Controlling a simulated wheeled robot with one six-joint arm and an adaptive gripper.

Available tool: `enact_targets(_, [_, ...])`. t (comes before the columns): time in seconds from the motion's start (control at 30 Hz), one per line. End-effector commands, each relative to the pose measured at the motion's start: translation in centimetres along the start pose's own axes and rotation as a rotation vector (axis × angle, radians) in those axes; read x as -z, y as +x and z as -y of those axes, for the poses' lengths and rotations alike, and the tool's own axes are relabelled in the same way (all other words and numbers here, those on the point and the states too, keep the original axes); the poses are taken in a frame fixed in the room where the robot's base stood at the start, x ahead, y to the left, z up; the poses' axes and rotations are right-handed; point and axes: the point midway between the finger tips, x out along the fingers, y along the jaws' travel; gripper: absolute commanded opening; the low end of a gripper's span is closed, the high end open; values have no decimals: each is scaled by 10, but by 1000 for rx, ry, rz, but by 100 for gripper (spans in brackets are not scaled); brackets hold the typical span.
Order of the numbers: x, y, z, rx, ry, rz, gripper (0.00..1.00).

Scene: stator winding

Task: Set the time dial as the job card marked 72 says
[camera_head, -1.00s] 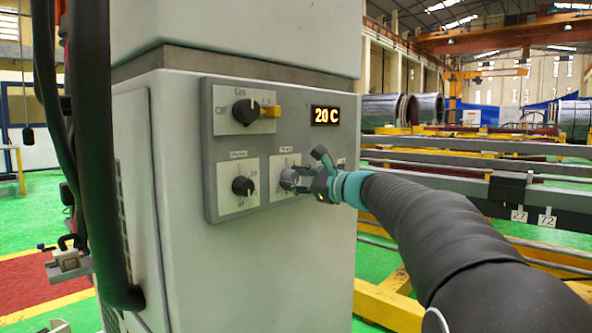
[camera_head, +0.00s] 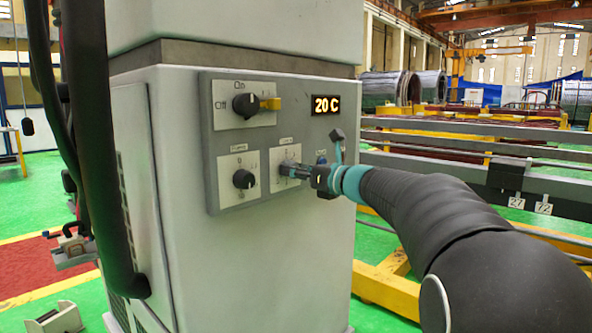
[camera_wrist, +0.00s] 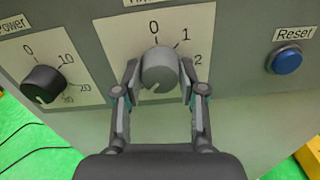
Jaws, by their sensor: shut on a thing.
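The time dial, a light grey knob (camera_wrist: 160,69), sits on a white plate marked 0, 1 and 2 in the wrist view. Its label is cut off at the top edge. A mark shows low on the knob's face; its exact reading is unclear. My gripper (camera_wrist: 160,85) is shut on this knob, one finger on each side. A card marked 72 (camera_head: 543,208) hangs on a rail at the right, beside a card marked 27 (camera_head: 516,202). No instruction text is readable on it.
The black power dial (camera_wrist: 43,84) is left of the held knob, and the blue Reset button (camera_wrist: 287,61) is right. Yellow frames and rails stand right of the cabinet.

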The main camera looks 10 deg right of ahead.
Motion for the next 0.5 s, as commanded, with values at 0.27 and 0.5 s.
enact_targets(0.27, [1, 0, 1, 2, 34, -1, 6])
enact_targets(0.5, [1, 0, 1, 2, 35, -1, 6])
